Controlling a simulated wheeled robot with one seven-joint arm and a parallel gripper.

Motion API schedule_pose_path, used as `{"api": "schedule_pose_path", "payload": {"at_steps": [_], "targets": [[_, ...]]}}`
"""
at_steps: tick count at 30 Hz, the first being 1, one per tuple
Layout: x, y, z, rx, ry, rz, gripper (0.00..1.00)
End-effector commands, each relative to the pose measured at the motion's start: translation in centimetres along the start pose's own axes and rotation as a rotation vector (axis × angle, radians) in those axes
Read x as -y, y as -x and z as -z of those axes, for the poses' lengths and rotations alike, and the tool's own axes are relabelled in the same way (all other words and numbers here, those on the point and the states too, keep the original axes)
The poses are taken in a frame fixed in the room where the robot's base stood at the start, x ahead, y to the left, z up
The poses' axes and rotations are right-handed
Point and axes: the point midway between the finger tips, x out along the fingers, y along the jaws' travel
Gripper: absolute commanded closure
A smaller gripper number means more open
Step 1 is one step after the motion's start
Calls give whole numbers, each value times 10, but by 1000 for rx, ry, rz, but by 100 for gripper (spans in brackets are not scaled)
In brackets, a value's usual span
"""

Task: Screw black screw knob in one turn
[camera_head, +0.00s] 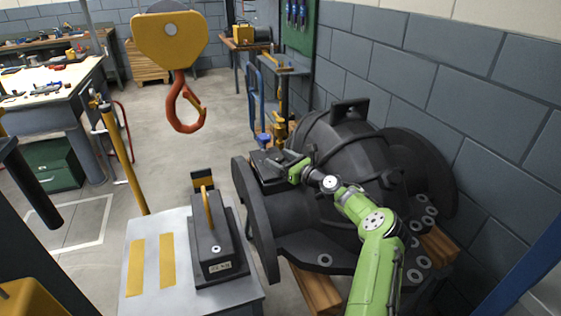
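A large dark grey split casing (345,140) with round flanges lies by the block wall. My green arm reaches over it from the lower right. My gripper (275,161) is at the casing's left side, over a dark boxy part (264,178) near the upper left of the casing. The gripper is small and dark here, and its fingers blend with the dark part. I cannot make out a black screw knob; it may be hidden by or merged with the gripper. Whether the fingers are open or shut on anything does not show.
An orange crane hook (185,105) hangs from a yellow block at upper left. A grey table (145,245) with a dark weight (213,250) stands left of the casing. Wooden beams (314,289) lie under the casing. Open floor lies further back on the left.

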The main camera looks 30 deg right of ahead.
Motion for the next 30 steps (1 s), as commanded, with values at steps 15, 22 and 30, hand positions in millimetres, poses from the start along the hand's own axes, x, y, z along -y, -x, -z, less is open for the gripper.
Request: {"api": "schedule_pose_path", "payload": {"at_steps": [15,22,30], "targets": [[0,0,0,-1,1,4,78],[-2,1,-3,-3,-2,71,78],[-7,0,-5,-6,-5,269,78]]}}
